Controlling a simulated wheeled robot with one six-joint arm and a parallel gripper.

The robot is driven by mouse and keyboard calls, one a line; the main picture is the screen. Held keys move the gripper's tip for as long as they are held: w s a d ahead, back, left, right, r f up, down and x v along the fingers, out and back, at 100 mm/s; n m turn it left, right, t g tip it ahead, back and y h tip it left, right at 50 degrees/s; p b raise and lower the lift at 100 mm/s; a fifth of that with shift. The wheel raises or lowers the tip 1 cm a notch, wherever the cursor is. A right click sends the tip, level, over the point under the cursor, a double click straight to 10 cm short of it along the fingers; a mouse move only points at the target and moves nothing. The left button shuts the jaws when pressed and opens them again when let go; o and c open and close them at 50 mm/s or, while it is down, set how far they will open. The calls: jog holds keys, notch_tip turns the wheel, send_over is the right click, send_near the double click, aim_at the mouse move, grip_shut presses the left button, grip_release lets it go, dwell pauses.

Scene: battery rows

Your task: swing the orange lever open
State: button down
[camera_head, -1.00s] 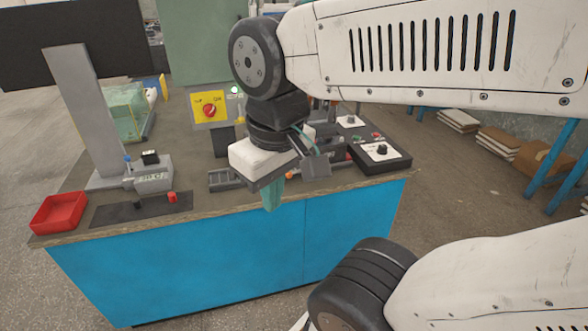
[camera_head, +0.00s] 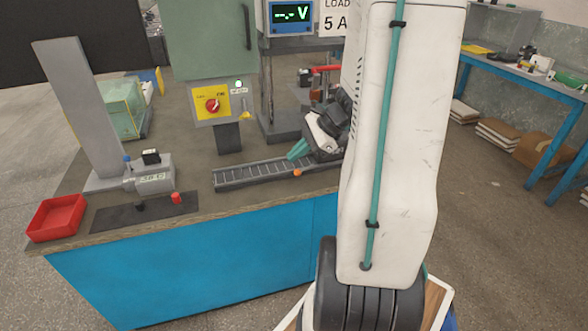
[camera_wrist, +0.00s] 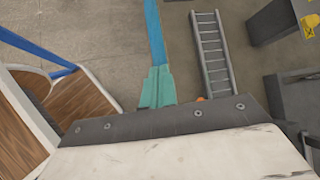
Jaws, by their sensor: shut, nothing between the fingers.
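A small orange piece (camera_head: 297,172) shows at the front edge of the grey slatted rail (camera_head: 250,176) on the bench. It is too small to tell its full shape or whether it is the lever. In the wrist view an orange bit (camera_wrist: 201,99) peeks out beside the rail, partly hidden by my gripper's body. My gripper (camera_head: 298,149) has teal fingers, shut and empty, just above and behind the orange piece, pointing left. The fingers also show in the wrist view (camera_wrist: 157,88), left of the rail. I cannot tell whether they touch anything.
A switch box with a red knob (camera_head: 212,105) stands behind the rail. A meter (camera_head: 290,14) stands farther back. A red tray (camera_head: 56,217) and a grey device (camera_head: 150,177) are at the left.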

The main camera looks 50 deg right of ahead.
jog(key=s+d+f+m+t+h, duration=0.2)
jog(key=s+d+f+m, duration=0.25)
jog(key=d, duration=0.25)
jog(key=s+d+f+m+t+h, duration=0.1)
jog(key=s+d+f+m, duration=0.2)
jog(key=d+f+m, duration=0.3)
send_near(305, 169)
jog(key=shift+n, duration=0.35)
jog(key=w+a+f, duration=0.1)
jog(key=f, duration=0.1)
jog(key=w+a+f, duration=0.2)
jog(key=f, duration=0.1)
jog(key=shift+w+a+f, duration=0.2)
jog(key=shift+a+f, duration=0.15)
jog(key=shift+w, duration=0.35)
jog(key=shift+a+r, duration=0.1)
jog(key=shift+w+a, duration=0.25)
jog(key=shift+w, duration=0.55)
